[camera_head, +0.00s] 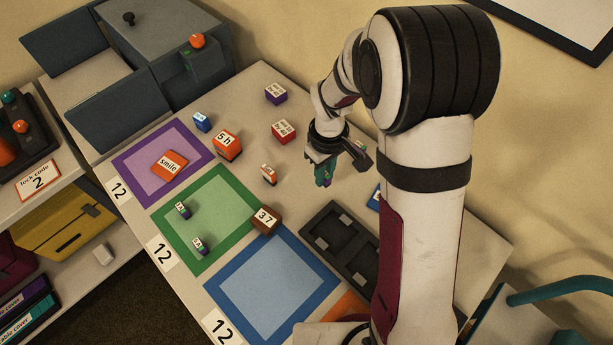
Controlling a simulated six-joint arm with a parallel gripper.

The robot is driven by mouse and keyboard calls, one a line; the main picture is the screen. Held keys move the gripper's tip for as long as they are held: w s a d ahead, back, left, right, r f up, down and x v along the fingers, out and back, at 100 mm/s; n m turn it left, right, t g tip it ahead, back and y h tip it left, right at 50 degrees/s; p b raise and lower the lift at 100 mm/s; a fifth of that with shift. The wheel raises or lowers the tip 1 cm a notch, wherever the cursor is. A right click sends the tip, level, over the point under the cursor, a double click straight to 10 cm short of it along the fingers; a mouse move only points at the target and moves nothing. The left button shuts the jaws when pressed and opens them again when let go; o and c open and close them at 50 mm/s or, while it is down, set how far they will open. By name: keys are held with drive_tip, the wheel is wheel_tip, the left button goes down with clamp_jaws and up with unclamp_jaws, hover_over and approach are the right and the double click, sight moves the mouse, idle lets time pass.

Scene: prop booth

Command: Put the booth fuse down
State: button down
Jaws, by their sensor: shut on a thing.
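My gripper (336,160) is above the right part of the table, shut on a small green piece, which I take for the booth fuse (324,173). The fingers hide part of it, and it appears to be held above the tabletop. Two similar small pieces with white labels lie on the green-bordered mat (229,187): one toward its upper left (183,210), one toward its lower left (201,246). The gripper is to the right of this mat and apart from it.
Purple-bordered (190,141) and blue-bordered (271,293) mats flank the green one. A brown "3.7" block (266,219) sits at the green mat's lower right corner. Labelled blocks, including an orange one (227,145), stand behind. A dark tray (339,243) lies below the gripper.

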drive_tip(key=s+d+r, duration=0.2)
drive_tip(key=d+r, duration=0.2)
drive_tip(key=d, duration=0.3)
drive_tip(key=shift+n, duration=0.6)
drive_tip(key=w+a, duration=0.2)
drive_tip(key=a, duration=0.4)
drive_tip(key=w+a, duration=0.2)
drive_tip(key=a, duration=0.5)
drive_tip(key=w+a, duration=0.1)
drive_tip(key=a, duration=0.6)
drive_tip(key=shift+w+a+r, duration=0.1)
drive_tip(key=shift+w+r, duration=0.25)
drive_tip(key=shift+w, duration=0.05)
hover_over(219, 188)
drive_tip(key=f, duration=0.6)
drive_tip(key=shift+d+f, duration=0.2)
drive_tip(key=shift+f, duration=0.2)
drive_tip(key=shift+a+f, duration=0.2)
drive_tip(key=shift+f, duration=1.95)
drive_tip(key=c, duration=0.8)
unclamp_jaws()
drive_tip(key=shift+f, duration=0.1)
